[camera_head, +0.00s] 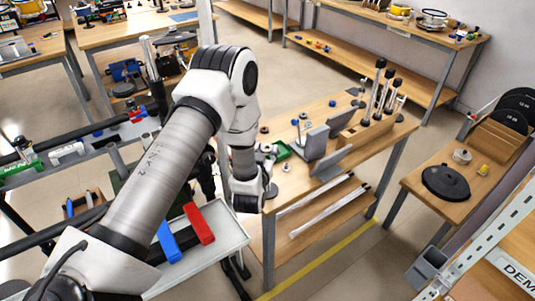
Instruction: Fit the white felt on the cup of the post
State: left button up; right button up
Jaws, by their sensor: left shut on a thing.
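My left arm comes in from the lower left, and its wrist hangs at the near left edge of a wooden workbench (345,165). My left gripper (268,156) is small in the picture and partly behind the wrist. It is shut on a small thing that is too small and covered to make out. I cannot pick out the white felt clearly. Small upright posts (301,128) stand on the bench just beyond the gripper; I cannot tell which one has the cup. My right gripper is not in view.
A green tray (283,151) lies right beside the gripper. Grey upright plates (317,142) and tall black-topped rods (375,88) stand farther right on the bench. A grey tray (213,242) with red and blue blocks is below left.

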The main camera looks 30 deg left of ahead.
pick_arm(q)
jog(key=shift+s+f, duration=0.1)
jog(key=shift+f, duration=0.1)
notch_tip(320, 180, down, 8)
jog(key=b, duration=0.7)
jog(key=shift+f, duration=0.25)
jog(key=o, duration=0.8)
jog(key=shift+c, duration=0.2)
jog(key=shift+d, duration=0.1)
jog(key=v, duration=1.1)
jog(key=shift+s, duration=0.4)
